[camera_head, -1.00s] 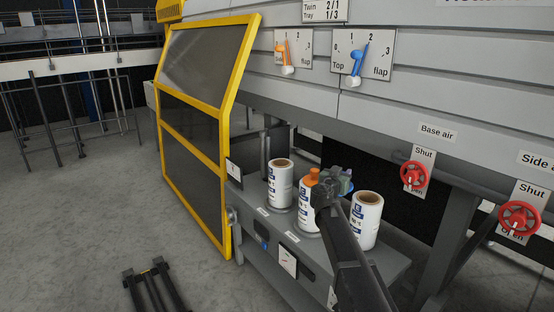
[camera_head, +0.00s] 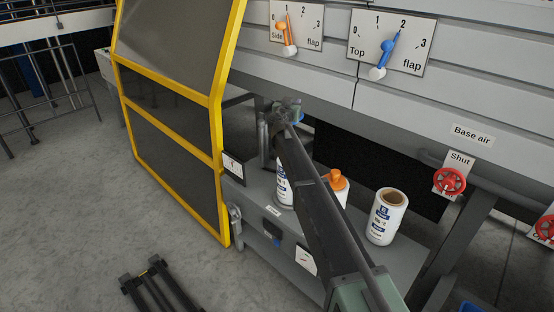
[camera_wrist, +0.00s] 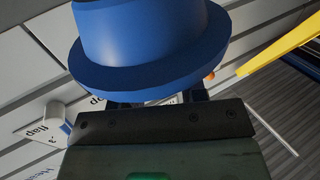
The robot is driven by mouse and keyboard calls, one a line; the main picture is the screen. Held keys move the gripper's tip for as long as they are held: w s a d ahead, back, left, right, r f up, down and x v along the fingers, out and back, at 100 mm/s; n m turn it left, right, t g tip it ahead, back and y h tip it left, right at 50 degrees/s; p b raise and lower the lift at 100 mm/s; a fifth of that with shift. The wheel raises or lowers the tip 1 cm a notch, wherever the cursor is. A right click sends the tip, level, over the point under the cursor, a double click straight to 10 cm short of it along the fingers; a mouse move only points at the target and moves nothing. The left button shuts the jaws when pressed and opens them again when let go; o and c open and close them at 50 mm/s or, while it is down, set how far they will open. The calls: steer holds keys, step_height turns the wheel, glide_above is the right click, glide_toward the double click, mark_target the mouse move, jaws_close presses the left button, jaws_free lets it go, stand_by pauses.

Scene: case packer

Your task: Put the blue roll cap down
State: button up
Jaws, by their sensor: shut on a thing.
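My gripper (camera_head: 286,108) is shut on the blue roll cap (camera_wrist: 140,45), which fills the top of the wrist view. In the head view only a small blue edge of the cap (camera_head: 299,117) shows past the gripper. The gripper is above and behind the left white roll (camera_head: 284,190), which my arm largely hides, including its top. The middle roll (camera_head: 343,197) carries an orange cap (camera_head: 337,179) and is partly hidden by my arm. The right roll (camera_head: 386,221) stands upright, uncapped, with its brown core showing.
The rolls stand on a grey shelf (camera_head: 400,262) below the machine's panelled side. A yellow-framed guard (camera_head: 218,130) rises at the left. Side and top flap dials (camera_head: 390,42) are above. A red valve wheel (camera_head: 449,181) is at the right.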

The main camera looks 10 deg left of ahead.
step_height(320, 180, down, 20)
steer(key=b, duration=2)
steer(key=shift+d+f, duration=0.15)
steer(key=shift+f, duration=0.05)
steer(key=shift+s+r, duration=0.15)
steer(key=shift+r, duration=0.15)
steer(key=shift+c, duration=0.5)
steer(key=shift+f, duration=0.2)
steer(key=o, duration=1.1)
steer(key=shift+o, duration=0.2)
steer(key=shift+r, duration=0.1)
steer(key=s+a, duration=0.1)
steer(key=s, duration=1)
steer(key=shift+s+a, duration=0.4)
